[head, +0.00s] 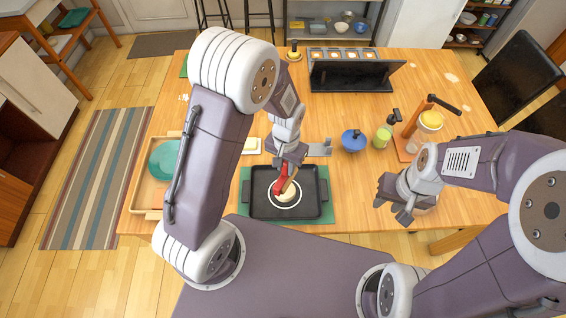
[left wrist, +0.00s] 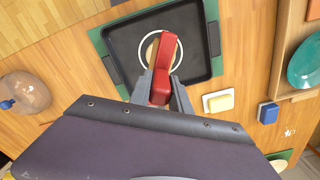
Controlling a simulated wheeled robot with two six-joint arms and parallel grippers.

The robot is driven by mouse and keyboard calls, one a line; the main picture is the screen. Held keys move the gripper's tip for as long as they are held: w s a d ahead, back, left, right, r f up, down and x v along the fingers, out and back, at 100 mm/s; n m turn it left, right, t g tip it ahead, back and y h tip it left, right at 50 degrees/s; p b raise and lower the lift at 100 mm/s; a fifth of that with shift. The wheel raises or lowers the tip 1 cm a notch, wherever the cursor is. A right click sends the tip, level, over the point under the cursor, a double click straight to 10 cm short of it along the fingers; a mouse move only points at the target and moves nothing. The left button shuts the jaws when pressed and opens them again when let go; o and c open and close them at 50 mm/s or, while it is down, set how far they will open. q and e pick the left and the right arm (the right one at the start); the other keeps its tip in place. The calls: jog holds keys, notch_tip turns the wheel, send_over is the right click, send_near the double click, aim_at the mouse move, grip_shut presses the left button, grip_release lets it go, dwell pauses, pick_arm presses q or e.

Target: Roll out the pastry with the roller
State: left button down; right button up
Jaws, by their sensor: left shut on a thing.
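My left gripper (head: 287,162) is shut on the red handle of the roller (head: 281,184). The red roller also shows between the fingers in the left wrist view (left wrist: 165,65). The roller is over the pale round pastry (head: 287,193), inside a white ring on the black tray (head: 258,212). I cannot tell whether the roller touches the pastry, which it partly hides. The tray lies on a green mat (head: 331,212). My right gripper (head: 391,203) is empty above the right part of the table; its fingers look apart.
A wooden tray with a teal plate (head: 167,158) stands at the left. A blue-lidded pot (head: 353,141), a green bottle (head: 382,137) and a yellow-topped jar (head: 430,121) stand to the right. A black rack (head: 350,76) is at the back. A butter-like block (left wrist: 218,101) lies beside the mat.

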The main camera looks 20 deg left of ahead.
aim_at(285, 175)
pick_arm(q)
jog(key=shift+a, duration=0.1)
jog(key=shift+r, duration=0.15)
notch_tip(285, 175, down, 4)
jog(key=b, duration=0.2)
jog(key=shift+b, duration=0.4)
jog(key=shift+f, duration=0.55)
jog(key=shift+f+b, duration=0.15)
jog(key=shift+b, duration=0.2)
